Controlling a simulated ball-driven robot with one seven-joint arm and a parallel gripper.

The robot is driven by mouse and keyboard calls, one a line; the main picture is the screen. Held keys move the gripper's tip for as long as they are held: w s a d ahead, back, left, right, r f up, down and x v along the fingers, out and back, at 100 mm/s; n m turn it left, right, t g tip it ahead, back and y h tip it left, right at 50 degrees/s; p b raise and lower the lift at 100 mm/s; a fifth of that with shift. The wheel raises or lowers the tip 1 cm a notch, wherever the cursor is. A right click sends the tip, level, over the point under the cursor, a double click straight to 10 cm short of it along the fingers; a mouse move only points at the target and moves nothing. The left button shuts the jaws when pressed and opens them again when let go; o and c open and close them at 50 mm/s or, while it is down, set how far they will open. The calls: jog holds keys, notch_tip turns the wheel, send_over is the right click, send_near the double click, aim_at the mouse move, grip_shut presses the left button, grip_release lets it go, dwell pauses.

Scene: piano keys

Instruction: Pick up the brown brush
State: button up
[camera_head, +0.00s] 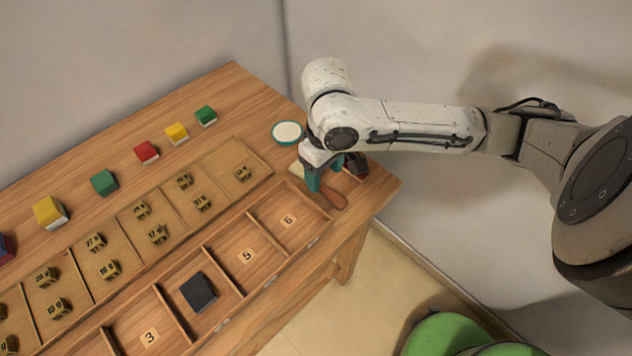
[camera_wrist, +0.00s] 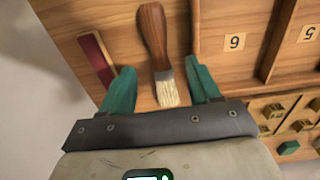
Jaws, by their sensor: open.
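A brush with a brown wooden handle (camera_wrist: 152,30) and pale bristles (camera_wrist: 167,92) lies flat on the wooden table in the wrist view. My gripper (camera_wrist: 162,82) has teal fingers, spread apart and empty, one on each side of the bristle end. In the head view my gripper (camera_head: 322,178) is low over the right end of the table. The brown handle (camera_head: 333,199) shows just in front of it there, and the rest of the brush is mostly hidden behind the fingers.
A dark red block (camera_wrist: 96,58) lies close left of the brush in the wrist view. A raised tray edge (camera_wrist: 194,25) runs right of it. In the head view, a teal-rimmed round dish (camera_head: 288,132), coloured cubes (camera_head: 147,152) and numbered compartments (camera_head: 288,219) lie to the left.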

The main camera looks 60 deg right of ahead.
aim_at(325, 187)
notch_tip(325, 187, down, 5)
jog(key=shift+s+r, duration=0.1)
jog(key=shift+c, duration=0.3)
grip_shut()
dwell(0.4)
